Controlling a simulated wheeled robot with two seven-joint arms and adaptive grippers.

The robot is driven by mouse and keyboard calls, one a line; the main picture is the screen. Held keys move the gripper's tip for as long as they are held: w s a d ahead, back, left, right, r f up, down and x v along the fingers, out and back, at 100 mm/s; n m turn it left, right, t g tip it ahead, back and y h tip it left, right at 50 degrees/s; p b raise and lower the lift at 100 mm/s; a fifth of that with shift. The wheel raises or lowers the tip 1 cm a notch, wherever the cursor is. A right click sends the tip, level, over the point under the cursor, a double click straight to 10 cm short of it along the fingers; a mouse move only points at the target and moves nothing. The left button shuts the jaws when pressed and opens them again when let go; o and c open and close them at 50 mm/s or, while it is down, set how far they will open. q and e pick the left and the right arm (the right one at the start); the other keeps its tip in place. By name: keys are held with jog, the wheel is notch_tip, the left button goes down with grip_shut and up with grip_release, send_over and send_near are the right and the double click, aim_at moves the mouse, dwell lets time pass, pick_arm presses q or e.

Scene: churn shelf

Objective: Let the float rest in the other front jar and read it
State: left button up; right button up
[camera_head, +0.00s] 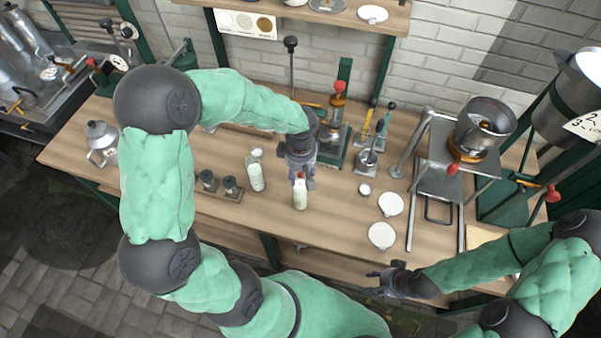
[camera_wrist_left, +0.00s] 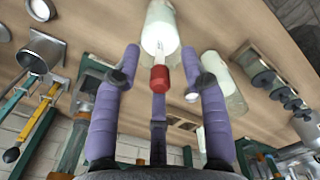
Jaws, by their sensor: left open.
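Two milk-filled glass jars stand at the front of the wooden bench. The left jar (camera_head: 256,173) has nothing visible standing in it and shows at the right in the wrist view (camera_wrist_left: 224,88). The right jar (camera_head: 300,197) shows at the top of the wrist view (camera_wrist_left: 160,28). The float, with its red top (camera_wrist_left: 159,78) and thin pale stem, sticks out of this right jar's mouth. My left gripper (camera_head: 301,182) is open above this jar, its purple fingers spread around the red top. My right gripper (camera_head: 384,281) hangs empty near the bench's front edge; its opening is unclear.
White discs (camera_head: 382,235) lie to the right. A press with a red knob (camera_head: 337,120) and a burner stand with a metal pot (camera_head: 484,126) stand behind. The bench front left is clear.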

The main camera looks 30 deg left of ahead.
pick_arm(q)
notch_tip(320, 180, up, 12)
dwell(0.5)
